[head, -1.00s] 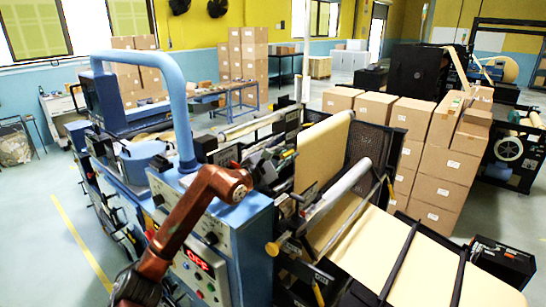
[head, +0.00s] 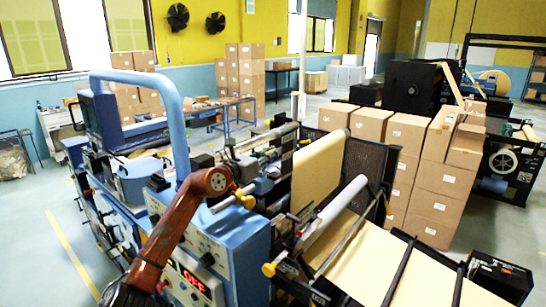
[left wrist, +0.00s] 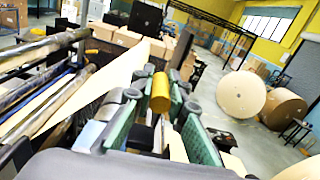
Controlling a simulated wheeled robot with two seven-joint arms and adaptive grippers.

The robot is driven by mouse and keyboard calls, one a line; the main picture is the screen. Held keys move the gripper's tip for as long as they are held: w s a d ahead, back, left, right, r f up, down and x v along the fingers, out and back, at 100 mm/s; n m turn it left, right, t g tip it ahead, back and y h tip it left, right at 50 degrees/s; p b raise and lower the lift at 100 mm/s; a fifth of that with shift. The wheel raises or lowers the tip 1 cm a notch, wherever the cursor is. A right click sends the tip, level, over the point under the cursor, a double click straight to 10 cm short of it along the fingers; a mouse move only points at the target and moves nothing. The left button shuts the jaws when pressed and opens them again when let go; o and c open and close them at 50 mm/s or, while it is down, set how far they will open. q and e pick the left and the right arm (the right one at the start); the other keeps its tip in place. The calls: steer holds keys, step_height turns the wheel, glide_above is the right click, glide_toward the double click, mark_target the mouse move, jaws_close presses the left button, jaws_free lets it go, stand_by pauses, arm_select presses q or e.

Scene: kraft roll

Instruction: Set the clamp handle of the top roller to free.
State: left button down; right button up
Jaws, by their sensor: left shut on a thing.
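My left gripper (head: 262,186) is at the upper part of the machine, beyond the bend of my brown arm. In the left wrist view, its green-padded fingers (left wrist: 158,97) are closed around a yellow cylindrical grip (left wrist: 160,92), which looks like the clamp handle. In the head view, a yellow knob (head: 246,201) shows beside my gripper, at the end of a silver bar. How the handle is set is hard to tell. The top roller is partly hidden behind my arm and gripper. My right gripper is not in view.
A blue control cabinet (head: 236,246) with a red OFF display (head: 190,280) stands below my arm. Another yellow knob (head: 268,269) sits lower, near a silver roller (head: 335,210). Kraft paper (head: 372,262) runs to the right. Stacked cartons (head: 440,180) stand behind the machine.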

arm_select(q)
steer(key=shift+w+a+r+n, duration=0.2)
steer(key=shift+w+a+n, duration=0.1)
steer(key=shift+n, duration=0.3)
steer(key=shift+w+a+r+n+p, duration=0.1)
steer(key=shift+w+a+n+p, duration=0.2)
steer(key=shift+n, duration=0.2)
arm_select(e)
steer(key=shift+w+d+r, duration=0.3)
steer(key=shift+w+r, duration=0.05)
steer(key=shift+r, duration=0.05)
arm_select(q)
steer(key=shift+a, duration=0.1)
steer(key=c, duration=1.9)
jaws_free()
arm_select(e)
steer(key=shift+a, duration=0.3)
